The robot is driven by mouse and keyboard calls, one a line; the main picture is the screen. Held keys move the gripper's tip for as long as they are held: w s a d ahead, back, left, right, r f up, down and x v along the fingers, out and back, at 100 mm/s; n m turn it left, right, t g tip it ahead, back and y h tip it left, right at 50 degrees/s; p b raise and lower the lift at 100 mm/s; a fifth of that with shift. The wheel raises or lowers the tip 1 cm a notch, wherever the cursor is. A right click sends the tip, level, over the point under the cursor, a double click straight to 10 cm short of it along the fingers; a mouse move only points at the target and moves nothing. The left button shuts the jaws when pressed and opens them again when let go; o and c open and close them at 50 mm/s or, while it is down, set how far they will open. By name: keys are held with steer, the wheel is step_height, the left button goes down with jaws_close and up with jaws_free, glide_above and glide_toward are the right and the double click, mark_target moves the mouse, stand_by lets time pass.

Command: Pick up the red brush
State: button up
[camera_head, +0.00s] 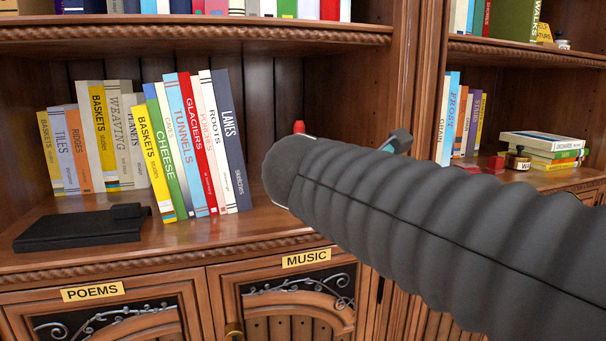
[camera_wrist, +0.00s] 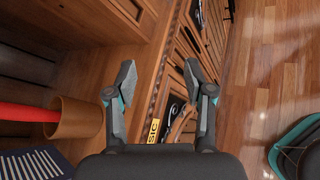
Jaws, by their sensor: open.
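The red brush shows in the wrist view as a red handle (camera_wrist: 28,112) at the left, standing in a round wooden cup (camera_wrist: 78,118). Its other end is hidden inside the cup. In the head view only a small red tip (camera_head: 299,127) shows above my arm, which hides the cup. My gripper (camera_wrist: 160,74) is open and empty, with its fingers apart over the shelf's front edge. The cup is just left of the left finger in the wrist view. In the head view part of my gripper (camera_head: 398,141) shows beyond my arm.
Leaning books (camera_head: 190,145) fill the shelf's left part, ending near the cup. A black flat object (camera_head: 80,230) lies at the shelf's front left. A wooden upright (camera_head: 415,75) divides the bays. The right shelf holds books and a small jar (camera_head: 517,159).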

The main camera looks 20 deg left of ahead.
steer(key=a+r+n+t, duration=0.3)
steer(key=a+r+n, duration=0.2)
steer(key=a, duration=0.6)
steer(key=n+t+y, duration=0.1)
steer(key=n+t, duration=0.2)
glide_toward(296, 131)
steer(key=shift+n, duration=0.3)
steer(key=x, duration=0.5)
steer(key=shift+w+d+r+b, duration=0.1)
steer(key=shift+d+r+b, duration=0.1)
steer(key=shift+r+b, duration=0.2)
steer(key=shift+f+x, duration=0.25)
steer(key=shift+x, duration=1.25)
steer(key=shift+f+x, duration=0.2)
steer(key=shift+x, duration=1.25)
steer(key=shift+a, duration=0.15)
jaws_close()
